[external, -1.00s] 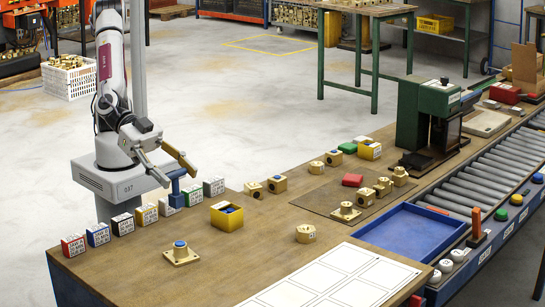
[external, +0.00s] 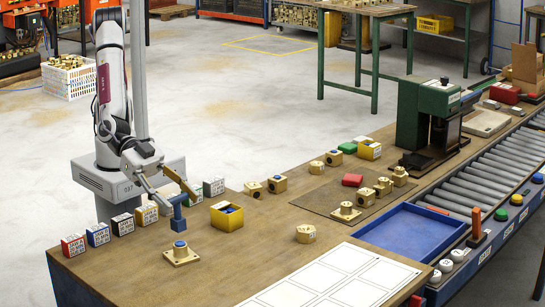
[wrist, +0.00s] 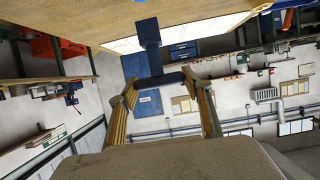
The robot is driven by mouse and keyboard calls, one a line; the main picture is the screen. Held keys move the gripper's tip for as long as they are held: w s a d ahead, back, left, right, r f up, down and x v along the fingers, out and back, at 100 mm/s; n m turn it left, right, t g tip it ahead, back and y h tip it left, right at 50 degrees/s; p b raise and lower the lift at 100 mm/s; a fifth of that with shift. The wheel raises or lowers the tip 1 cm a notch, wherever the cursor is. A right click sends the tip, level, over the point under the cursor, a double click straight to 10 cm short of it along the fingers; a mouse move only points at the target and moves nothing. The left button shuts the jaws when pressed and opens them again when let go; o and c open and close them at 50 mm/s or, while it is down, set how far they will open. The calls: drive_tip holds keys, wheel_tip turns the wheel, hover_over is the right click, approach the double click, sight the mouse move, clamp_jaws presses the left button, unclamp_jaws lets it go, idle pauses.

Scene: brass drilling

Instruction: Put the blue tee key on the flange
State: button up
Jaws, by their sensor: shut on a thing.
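My gripper (external: 181,202) is shut on the crossbar of the blue tee key (external: 178,223), whose stem hangs downward. In the wrist view the tee key (wrist: 151,45) has its crossbar between my two fingertips (wrist: 159,82) and its stem pointing away. A square brass flange (external: 171,258) with a blue round centre lies on the bench, just in front of the key in the external view. The key's lower end looks apart from this flange. Another square brass flange (external: 345,213) with a pale top sits farther right on the dark mat.
A row of labelled boxes (external: 98,235) lines the bench's left edge behind the key. A yellow bin (external: 226,220) with blue contents stands right of it. A loose brass part (external: 306,234) and a white grid sheet (external: 330,280) lie to the right.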

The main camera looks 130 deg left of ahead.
sight(177, 218)
drive_tip(key=shift+f, duration=1.8)
drive_tip(key=shift+f, duration=0.1)
drive_tip(key=o, duration=1.4)
drive_tip(key=shift+f, duration=0.1)
drive_tip(key=shift+r, duration=0.2)
drive_tip(key=shift+s+r, duration=0.25)
drive_tip(key=shift+s, duration=0.35)
drive_tip(key=shift+v, duration=5.35)
